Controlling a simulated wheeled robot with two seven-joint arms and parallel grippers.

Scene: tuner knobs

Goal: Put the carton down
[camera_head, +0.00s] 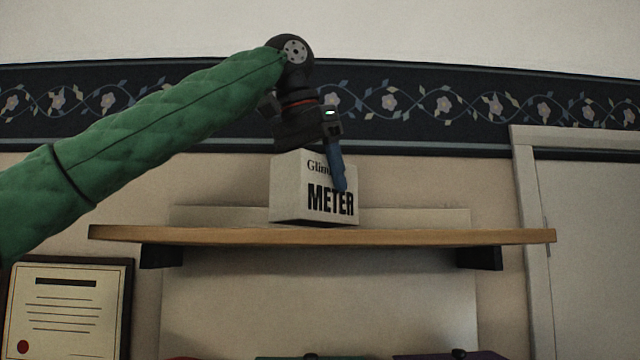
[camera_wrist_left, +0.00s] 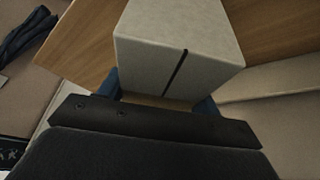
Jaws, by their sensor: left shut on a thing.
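The carton (camera_head: 289,190) is a pale grey box with dark lettering that reads "METER". In the head view it is at the middle of the wooden shelf (camera_head: 180,236), upright, its bottom at or just above the board; I cannot tell whether it touches. My left gripper (camera_head: 338,168) reaches down from above, with a blue finger against the lettered face. It is shut on the carton. My right gripper is not in view.
The shelf is bare to the left and right of the carton. A pale panel (camera_head: 420,216) stands behind it against the wall. A framed certificate (camera_head: 68,305) hangs at lower left, and a door (camera_head: 590,240) is at the right. Tops of coloured things show below the shelf.

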